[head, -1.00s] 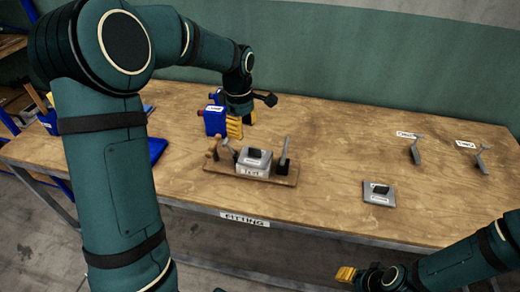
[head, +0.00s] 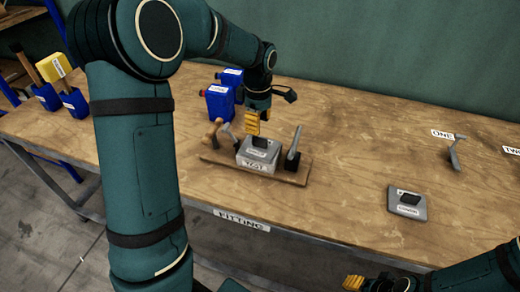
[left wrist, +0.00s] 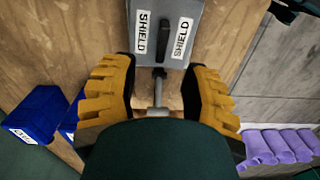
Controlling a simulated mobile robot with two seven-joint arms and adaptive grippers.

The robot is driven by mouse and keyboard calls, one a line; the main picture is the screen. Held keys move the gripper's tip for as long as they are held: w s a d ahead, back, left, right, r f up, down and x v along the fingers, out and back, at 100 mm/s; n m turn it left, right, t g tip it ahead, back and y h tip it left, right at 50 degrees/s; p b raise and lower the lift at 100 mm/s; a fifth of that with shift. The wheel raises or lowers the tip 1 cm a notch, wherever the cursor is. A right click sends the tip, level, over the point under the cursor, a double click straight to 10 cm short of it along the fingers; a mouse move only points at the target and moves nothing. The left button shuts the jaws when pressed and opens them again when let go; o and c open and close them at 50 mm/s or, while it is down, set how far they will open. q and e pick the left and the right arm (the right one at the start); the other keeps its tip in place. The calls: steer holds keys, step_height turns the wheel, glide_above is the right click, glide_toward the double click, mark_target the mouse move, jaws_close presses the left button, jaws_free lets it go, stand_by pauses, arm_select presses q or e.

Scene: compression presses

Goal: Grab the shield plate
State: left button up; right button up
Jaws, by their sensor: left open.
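The shield plate (head: 262,147) is grey with a dark handle and sits on the block marked TEST (head: 252,167), on a wooden base (head: 294,175) between upright levers. In the left wrist view the plate (left wrist: 167,45) shows two SHIELD labels, just past my fingertips. My left gripper (head: 253,123) is open and points down just behind and above the plate; it also shows in the left wrist view (left wrist: 160,92), with a metal rod (left wrist: 159,88) between its fingers. My right gripper (head: 353,283) is low at the front edge; its opening is unclear.
Another grey plate (head: 407,203) with a dark handle lies to the right. Blue containers (head: 220,103) stand behind the fixture. A hooked stand (head: 456,153) is near the label ONE (head: 442,134). Blue holders (head: 74,103) with tools are at left. The table is clear between fixture and right plate.

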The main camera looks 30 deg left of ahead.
mark_target(259, 139)
arm_select(q)
steer(key=shift+f, duration=0.9)
steer(key=f, duration=0.1)
steer(key=f+b, duration=0.1)
steer(key=f, duration=0.2)
steer(key=shift+s+d+f+b, duration=0.1)
steer(key=shift+d+b, duration=0.2)
steer(key=shift+b, duration=0.05)
steer(key=shift+f, duration=0.4)
steer(key=shift+r, duration=0.1)
jaws_close()
